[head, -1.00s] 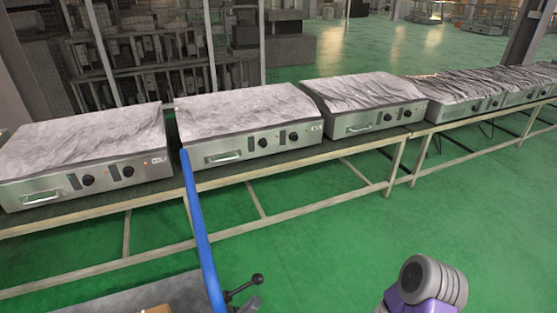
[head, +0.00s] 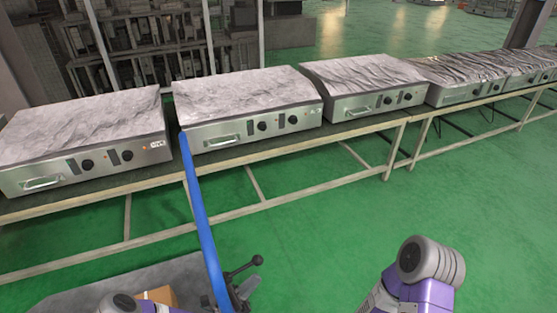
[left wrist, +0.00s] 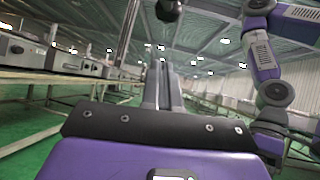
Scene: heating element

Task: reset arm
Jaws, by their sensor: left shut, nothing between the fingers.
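My left gripper (left wrist: 164,78) appears as a pair of grey fingers side by side in the left wrist view, shut and empty, pointing up toward the roof and touching nothing. A purple part of my left arm (head: 122,303) shows at the bottom of the head view. My right arm (head: 425,275), purple with a grey rounded cap, comes up from the bottom right. Its links also show at the right of the left wrist view (left wrist: 273,95). My right gripper is out of view.
Several steel heating units (head: 245,110) with dark knobs stand along a bench (head: 230,163). Green floor (head: 330,225) is clear at centre.

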